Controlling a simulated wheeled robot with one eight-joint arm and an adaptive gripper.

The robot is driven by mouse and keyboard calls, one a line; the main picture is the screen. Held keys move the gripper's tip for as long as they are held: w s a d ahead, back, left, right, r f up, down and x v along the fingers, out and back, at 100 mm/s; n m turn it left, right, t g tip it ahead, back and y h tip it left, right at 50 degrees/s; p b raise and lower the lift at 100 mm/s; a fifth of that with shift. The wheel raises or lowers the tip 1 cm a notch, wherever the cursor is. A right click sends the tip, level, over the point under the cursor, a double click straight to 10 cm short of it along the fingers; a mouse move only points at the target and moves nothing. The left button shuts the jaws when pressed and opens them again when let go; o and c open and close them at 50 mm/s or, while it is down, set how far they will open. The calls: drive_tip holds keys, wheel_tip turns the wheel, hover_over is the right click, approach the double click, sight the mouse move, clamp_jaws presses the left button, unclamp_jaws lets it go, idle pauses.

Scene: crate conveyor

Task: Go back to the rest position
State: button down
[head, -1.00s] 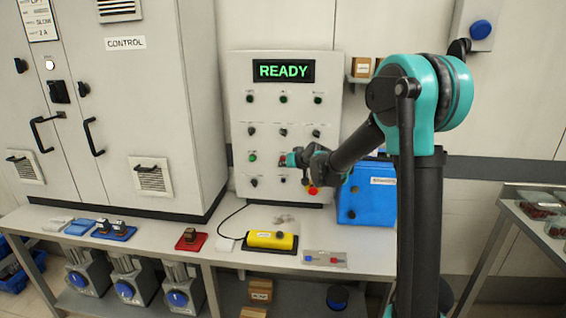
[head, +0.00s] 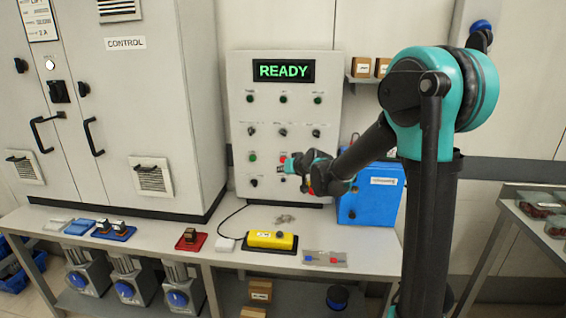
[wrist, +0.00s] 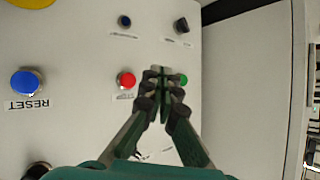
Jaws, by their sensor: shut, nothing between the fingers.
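My gripper (wrist: 162,72) is shut and empty in the wrist view, with its fingertips together in front of the control panel (wrist: 75,45). A red button (wrist: 126,80) is left of the fingertips, and a green button (wrist: 180,79) is just right of them, partly hidden by a finger. In the head view my gripper (head: 287,166) is in front of the lower right part of the panel (head: 240,100). I cannot tell whether it touches the panel. The panel's display (head: 283,71) reads READY in green.
A control cabinet (head: 130,100) stands at left. A side table (head: 535,225) is at right.

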drive_tip(key=s+d+f+m+g+h, duration=0.1)
drive_tip(key=s+d+f+g+h, duration=0.1)
drive_tip(key=s+d+f, duration=0.3)
drive_tip(key=s+d+f+m+g+h, duration=0.2)
drive_tip(key=s+d+f, duration=0.3)
drive_tip(key=s+d, duration=0.9)
drive_tip(key=s+d+f+m+g+h, duration=0.1)
drive_tip(key=s+d+f+h, duration=0.2)
drive_tip(key=s+d, duration=0.6)
drive_tip(key=s+f, duration=0.2)
drive_tip(key=s, duration=0.6)
drive_tip(key=shift+d+g, duration=0.25)
drive_tip(key=shift+g, duration=0.15)
